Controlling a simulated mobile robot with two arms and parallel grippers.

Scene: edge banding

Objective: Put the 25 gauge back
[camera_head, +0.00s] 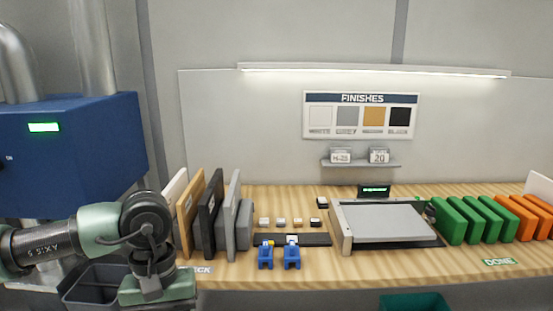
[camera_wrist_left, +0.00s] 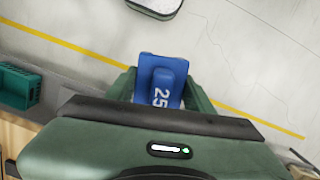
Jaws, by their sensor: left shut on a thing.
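The 25 gauge (camera_wrist_left: 165,78) is a blue block with a raised middle and a white "25". In the left wrist view it sits between the two green fingers of my left gripper (camera_wrist_left: 161,88), which is shut on it. Grey floor shows beyond it. In the head view my left arm is at the lower left, with its hand (camera_head: 158,287) low in front of the bench; the fingers and the gauge are hidden there. My right gripper is not in view.
The wooden bench (camera_head: 300,268) holds upright panels (camera_head: 208,215) at left, two blue clamp-like pieces (camera_head: 266,257), a grey-topped machine (camera_head: 385,220), and green (camera_head: 455,222) and orange blocks at right. A blue machine (camera_head: 75,140) stands left. A green bin (camera_head: 415,302) sits below.

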